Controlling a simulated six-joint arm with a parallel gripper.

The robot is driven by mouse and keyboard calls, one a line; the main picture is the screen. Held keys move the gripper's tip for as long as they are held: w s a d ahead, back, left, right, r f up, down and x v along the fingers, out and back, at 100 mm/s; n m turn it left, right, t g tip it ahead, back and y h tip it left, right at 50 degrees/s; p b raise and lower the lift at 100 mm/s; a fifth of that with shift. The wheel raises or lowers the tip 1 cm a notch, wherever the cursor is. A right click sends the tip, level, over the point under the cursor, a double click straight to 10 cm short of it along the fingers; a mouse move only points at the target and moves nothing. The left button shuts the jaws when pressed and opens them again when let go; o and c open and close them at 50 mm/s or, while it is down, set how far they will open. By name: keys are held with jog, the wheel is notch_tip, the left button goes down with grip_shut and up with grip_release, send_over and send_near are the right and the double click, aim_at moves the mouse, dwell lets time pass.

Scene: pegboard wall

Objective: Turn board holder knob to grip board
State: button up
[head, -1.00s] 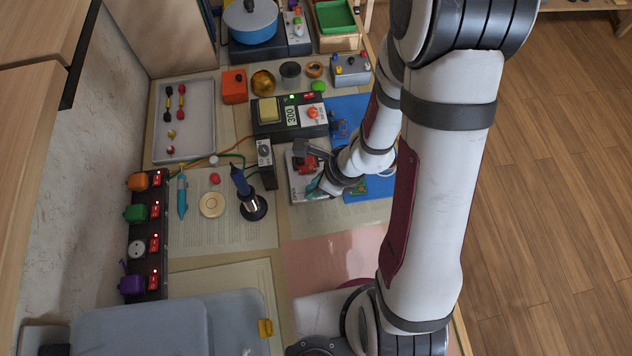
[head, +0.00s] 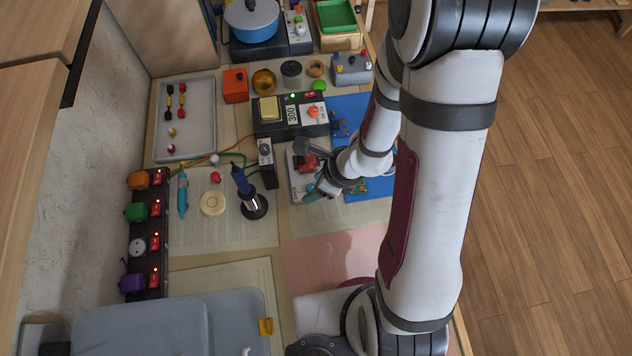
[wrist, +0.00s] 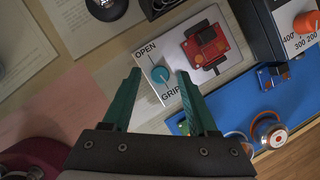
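The board holder is a pale plate (wrist: 232,62) with a round teal knob (wrist: 160,75) between the printed words OPEN and GRIP. A red piece with dark parts (wrist: 207,46), seemingly a circuit board, sits on the plate beside the knob. The holder also shows in the head view (head: 296,184), partly hidden by my arm. My gripper (wrist: 159,73) is open, with its green fingers on either side of the knob in the wrist view. Gaps show between the knob and both fingers. I cannot tell the fingertips' height above the plate or the knob's pointer direction.
A blue mat (head: 381,188) with small circuit boards lies right of the holder. A dark station with an orange knob (head: 313,111) stands behind it. A soldering iron in its stand (head: 252,206) is to the left. The pink mat (head: 325,262) in front is mostly clear.

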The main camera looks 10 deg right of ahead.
dwell(0.3)
notch_tip(320, 180, up, 4)
jog(key=shift+w+r, duration=0.1)
jog(key=shift+r, duration=0.05)
jog(key=s+d+r, duration=0.4)
jog(key=d+r, duration=0.2)
jog(key=d, duration=0.5)
jog(key=shift+s+r, duration=0.25)
jog(key=shift+r, duration=0.1)
jog(key=w+a+r+n+g+h, duration=0.1)
jog(key=w+a+n+g, duration=0.3)
jog(key=n, duration=0.5)
jog(key=w+a+r+n+g, duration=0.2)
jog(key=w+a+n+g, duration=0.15)
jog(key=w+n, duration=0.4)
jog(key=shift+n+t, duration=0.55)
jog(key=shift+n, duration=0.2)
jog(key=x, duration=1)
jog(key=s+x, duration=0.1)
jog(key=x, duration=0.4)
jog(key=shift+s+f, duration=0.1)
jog(key=shift+f, duration=0.05)
